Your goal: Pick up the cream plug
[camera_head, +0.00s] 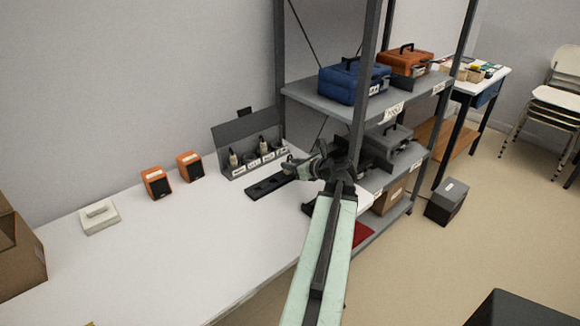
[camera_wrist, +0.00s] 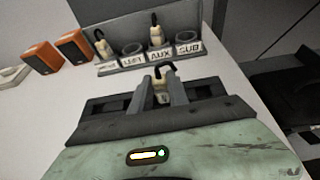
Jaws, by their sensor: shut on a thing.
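My gripper (camera_wrist: 162,88) is shut on a cream plug (camera_wrist: 160,84) with a short black cable looping from its top. It holds the plug in front of the grey rack (camera_wrist: 138,68). In the head view my gripper (camera_head: 294,168) is above the right end of the white table, right of the rack. Two more cream plugs with black cables stand upright in the rack: one in the leftmost holder (camera_wrist: 103,46), one in the holder labelled AUX (camera_wrist: 157,36). The holder labelled SUB (camera_wrist: 187,39) and the one left of AUX (camera_wrist: 132,50) look empty.
A black strip (camera_head: 266,186) lies on the table before the rack. Two orange speakers (camera_head: 156,182) (camera_head: 189,166) and a white block (camera_head: 100,216) stand left. A cardboard box (camera_head: 20,250) is at far left. The metal shelf (camera_head: 310,96) stands close right. The table's front is clear.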

